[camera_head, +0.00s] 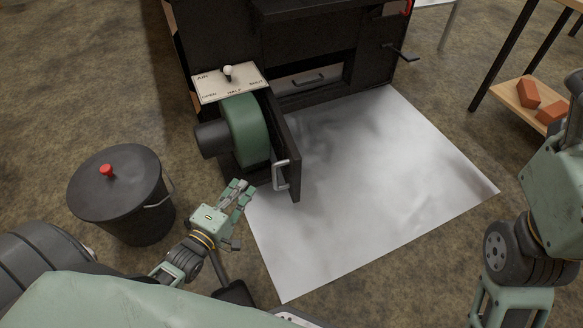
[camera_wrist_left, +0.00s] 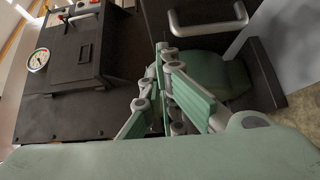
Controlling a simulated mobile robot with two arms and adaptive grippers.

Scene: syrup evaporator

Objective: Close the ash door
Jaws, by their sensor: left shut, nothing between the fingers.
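The black ash door (camera_head: 289,150) stands swung open at the front of the dark evaporator (camera_head: 310,40), sticking out toward me. Its silver bar handle (camera_head: 281,175) faces me near the door's free edge. My left gripper (camera_head: 243,188) is shut and empty, just left of the handle and apart from it. The low opening (camera_head: 315,82) behind the door shows a bar handle inside.
A green blower (camera_head: 246,130) sits left of the door, under an air-lever plate (camera_head: 231,83). A lidded black bin (camera_head: 115,190) stands at left. A pale floor sheet (camera_head: 380,180) leaves clear room right of the door. A shelf with bricks (camera_head: 528,93) is at right.

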